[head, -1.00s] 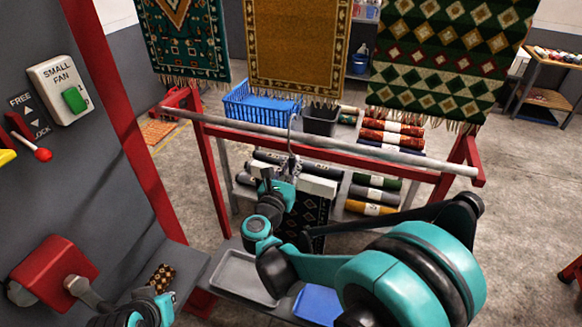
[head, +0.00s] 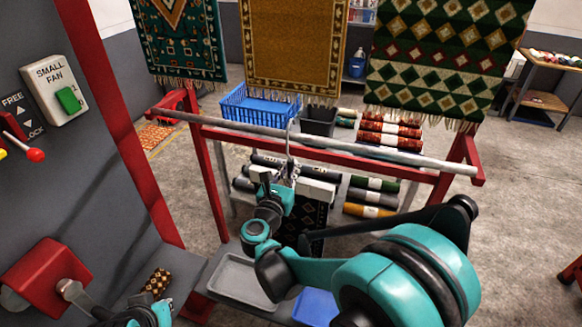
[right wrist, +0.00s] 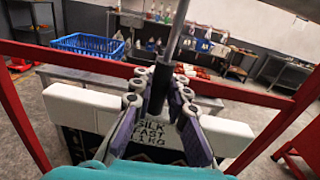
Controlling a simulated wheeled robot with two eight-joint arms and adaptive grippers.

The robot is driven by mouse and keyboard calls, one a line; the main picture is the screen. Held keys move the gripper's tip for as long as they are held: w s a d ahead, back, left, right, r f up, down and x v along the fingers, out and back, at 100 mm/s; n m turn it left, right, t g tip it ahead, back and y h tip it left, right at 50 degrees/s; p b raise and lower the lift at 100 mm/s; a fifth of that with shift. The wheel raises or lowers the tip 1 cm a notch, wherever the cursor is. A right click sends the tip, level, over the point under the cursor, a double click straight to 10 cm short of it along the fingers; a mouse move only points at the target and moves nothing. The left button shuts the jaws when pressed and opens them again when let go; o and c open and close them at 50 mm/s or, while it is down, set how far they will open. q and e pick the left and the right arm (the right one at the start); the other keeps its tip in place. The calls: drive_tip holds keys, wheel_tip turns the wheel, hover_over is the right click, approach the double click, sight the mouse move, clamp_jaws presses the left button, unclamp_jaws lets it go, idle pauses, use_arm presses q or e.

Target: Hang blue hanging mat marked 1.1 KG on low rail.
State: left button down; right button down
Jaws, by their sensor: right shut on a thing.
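My right gripper (head: 280,182) is shut on the stem of a hanger with a white crossbar (head: 318,188); it also shows in the right wrist view (right wrist: 160,108). A dark patterned mat (head: 313,216) hangs below the crossbar, mostly hidden by my arm.
Three rugs hang behind the rail, including a gold one (head: 292,50). A blue basket (head: 262,106) and rolled rugs (head: 385,135) lie beyond. A grey tray (head: 240,278) and a blue tray (head: 316,305) sit below. A switch panel (head: 45,150) stands at left.

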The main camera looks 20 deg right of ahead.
drive_tip(key=shift+f+b, duration=1.15)
drive_tip(key=shift+f, duration=0.2)
